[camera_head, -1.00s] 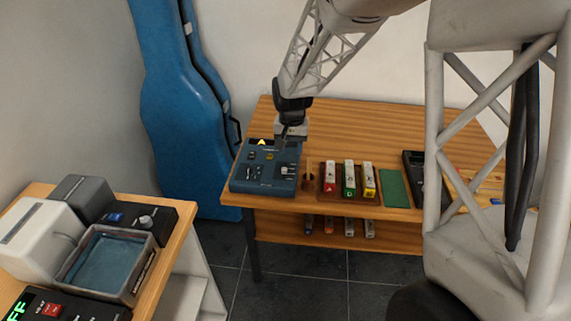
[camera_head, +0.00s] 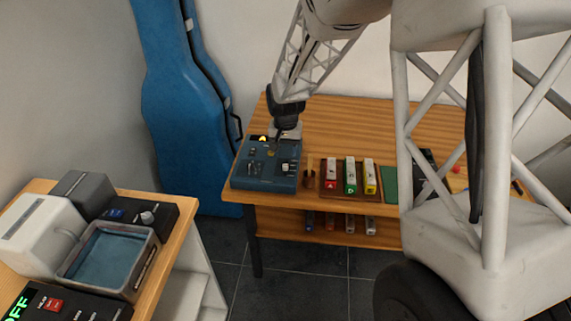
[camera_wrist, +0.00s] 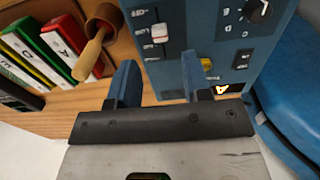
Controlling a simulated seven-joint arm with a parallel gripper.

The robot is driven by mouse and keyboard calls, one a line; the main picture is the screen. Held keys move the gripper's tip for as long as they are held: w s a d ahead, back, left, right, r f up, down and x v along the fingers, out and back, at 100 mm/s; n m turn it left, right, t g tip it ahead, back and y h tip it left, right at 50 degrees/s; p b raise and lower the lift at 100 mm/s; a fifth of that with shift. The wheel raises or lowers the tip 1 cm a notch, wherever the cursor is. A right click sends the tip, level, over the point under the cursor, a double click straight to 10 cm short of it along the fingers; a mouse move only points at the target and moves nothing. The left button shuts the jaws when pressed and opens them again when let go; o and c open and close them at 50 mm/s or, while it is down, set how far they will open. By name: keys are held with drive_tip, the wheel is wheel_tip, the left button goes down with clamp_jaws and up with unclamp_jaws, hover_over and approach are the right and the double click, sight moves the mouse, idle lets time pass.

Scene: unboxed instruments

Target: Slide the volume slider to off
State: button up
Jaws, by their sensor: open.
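The blue instrument box (camera_head: 264,181) sits at the left end of the wooden table. On its top, a slider with a pale cap (camera_wrist: 160,31) runs in a dark track beside small labels too blurred to read. The cap also shows at the box's right side in the head view (camera_head: 287,167). I cannot read which label means off. My gripper (camera_wrist: 160,66) is open and empty above the box, with the slider cap just ahead of its fingertips, roughly between them in the wrist view. I cannot tell whether a finger touches the box.
A black knob (camera_wrist: 257,10), a yellow button (camera_wrist: 207,62) and a lit display (camera_wrist: 223,89) are on the box. A wooden holder with a handle (camera_wrist: 92,50) and red, green and yellow labelled blocks (camera_head: 350,178) stand close by. A blue case (camera_head: 185,120) leans on the wall.

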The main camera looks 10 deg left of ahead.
sight(285, 165)
drive_tip(key=shift+f, duration=3.2)
clamp_jaws()
